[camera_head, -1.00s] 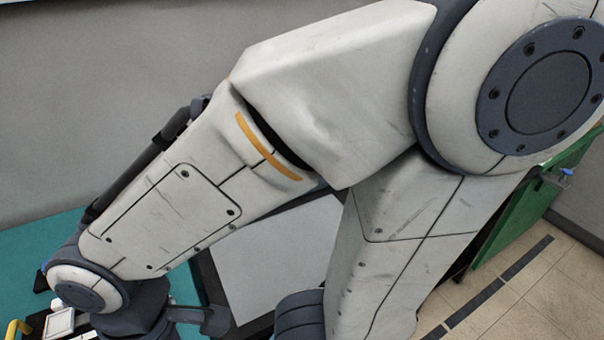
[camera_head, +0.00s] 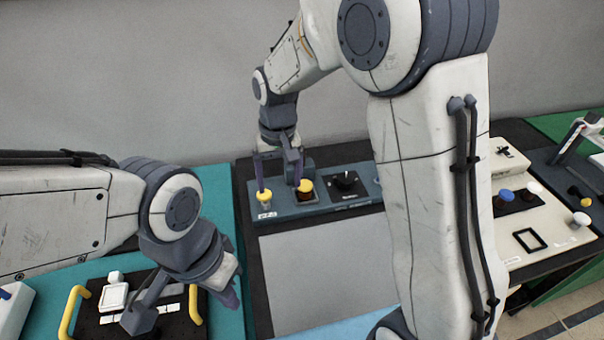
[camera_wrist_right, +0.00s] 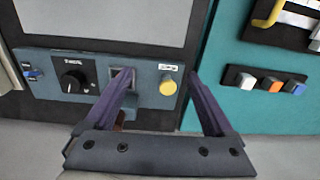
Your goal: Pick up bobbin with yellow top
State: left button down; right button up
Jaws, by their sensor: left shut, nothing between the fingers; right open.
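In the head view a bobbin with a yellow top (camera_head: 254,187) stands at the left end of a blue-grey panel. A second bobbin with an orange-yellow top (camera_head: 305,186) and brown body stands in a dark square seat to its right. My right gripper (camera_head: 278,187) is open and points down over the panel near both tops. In the right wrist view a round yellow top (camera_wrist_right: 168,86) shows between its open fingers; the left finger partly covers the square seat (camera_wrist_right: 138,84). My left gripper (camera_head: 228,292) is shut and empty at lower left.
A black knob (camera_head: 345,180) sits on the panel. A grey sheet (camera_head: 320,270) lies in front. A black fixture with yellow handles (camera_head: 70,312) is beside my left gripper. A white station (camera_head: 530,230) with blue-topped and white-topped parts is at right. My right arm hides part of the middle.

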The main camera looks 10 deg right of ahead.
jog(key=w+d+f+m, duration=0.1)
jog(key=w+d, duration=0.1)
jog(key=w, duration=0.1)
jog(key=w+d+f+m+p, duration=0.1)
jog(key=w+d+f, duration=0.1)
jog(key=w+d, duration=0.1)
jog(key=w+d+f+m, duration=0.1)
jog(key=w+d, duration=0.2)
jog(key=shift+w+f, duration=0.2)
jog(key=p, duration=0.1)
send_over(305, 185)
notch_tip(305, 185, down, 5)
jog(key=shift+s+a+r, duration=0.15)
jog(key=shift+r, duration=0.05)
notch_tip(305, 185, down, 5)
jog(key=shift+r+p, duration=0.15)
jog(key=shift+p, duration=1.05)
jog(key=shift+f, duration=0.6)
jog(key=c, duration=1.3)
grip_shut()
jog(key=shift+r, duration=0.15)
